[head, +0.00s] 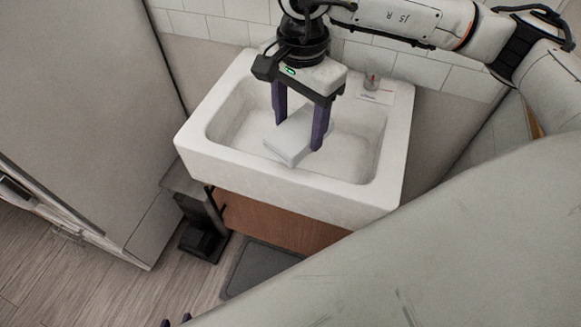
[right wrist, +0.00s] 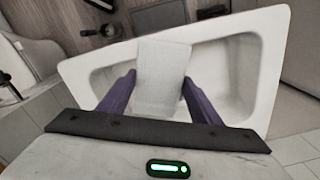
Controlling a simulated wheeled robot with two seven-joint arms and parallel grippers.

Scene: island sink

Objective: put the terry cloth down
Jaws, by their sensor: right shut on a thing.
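The white terry cloth (head: 288,148) is a pale, flat, folded-looking piece over the basin of the white sink (head: 228,160). My right gripper (head: 298,136) reaches down over the basin and is shut on the cloth, with one purple finger on each side. In the right wrist view the cloth (right wrist: 162,75) lies between the two fingers (right wrist: 158,95) and extends away over the sink's front rim in the picture. I cannot tell whether it touches the basin floor.
A black pedal bin (head: 203,228) stands on the floor left of the sink cabinet (head: 265,219). A grey mat (head: 258,268) lies in front. A large grey cabinet (head: 85,100) is at left.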

